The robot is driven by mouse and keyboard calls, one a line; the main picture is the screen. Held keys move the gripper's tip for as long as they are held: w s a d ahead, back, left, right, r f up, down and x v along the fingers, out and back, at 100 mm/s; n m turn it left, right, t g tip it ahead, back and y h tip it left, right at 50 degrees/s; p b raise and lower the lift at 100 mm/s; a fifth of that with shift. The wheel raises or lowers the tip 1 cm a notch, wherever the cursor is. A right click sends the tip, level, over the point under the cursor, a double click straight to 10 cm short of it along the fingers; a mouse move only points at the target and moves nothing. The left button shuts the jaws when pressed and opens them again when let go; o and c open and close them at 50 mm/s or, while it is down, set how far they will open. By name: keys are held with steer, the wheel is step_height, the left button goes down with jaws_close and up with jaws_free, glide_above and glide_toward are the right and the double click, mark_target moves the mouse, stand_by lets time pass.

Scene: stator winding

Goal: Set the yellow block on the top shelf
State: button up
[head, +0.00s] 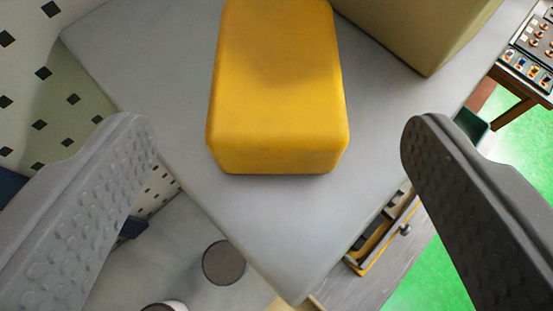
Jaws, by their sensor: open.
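The yellow block (278,95) is a rounded box resting on a flat grey surface (270,222). It lies in the upper middle of the head view, and its far end reaches the top edge of the picture. My gripper (275,140) is open. One finger is at the left and the other at the right, with wide gaps between them and the block. Neither finger touches the block. I cannot tell from this view whether the grey surface is the top shelf.
A tan box (420,35) stands on the grey surface at the upper right, close to the block. The surface ends in a corner at the bottom middle. Below it are a dark round disc (223,263) and an orange-edged item (385,240). Green floor (520,140) shows at right.

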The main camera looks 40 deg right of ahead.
steer(key=shift+v, duration=2.05)
steer(key=s+a+n+t+y, duration=0.3)
steer(key=s+a+n+y, duration=0.1)
steer(key=s, duration=0.3)
steer(key=s+a+n+t+y, duration=0.3)
steer(key=s+a+n+y, duration=0.1)
steer(key=s, duration=0.3)
steer(key=shift+s+f+n+t+y, duration=0.2)
steer(key=shift+s+n+t+y, duration=0.1)
steer(key=shift+n+t, duration=0.15)
steer(key=shift+d, duration=0.15)
step_height(320, 180, down, 16)
steer(key=b, duration=1.6)
steer(key=shift+f, duration=0.1)
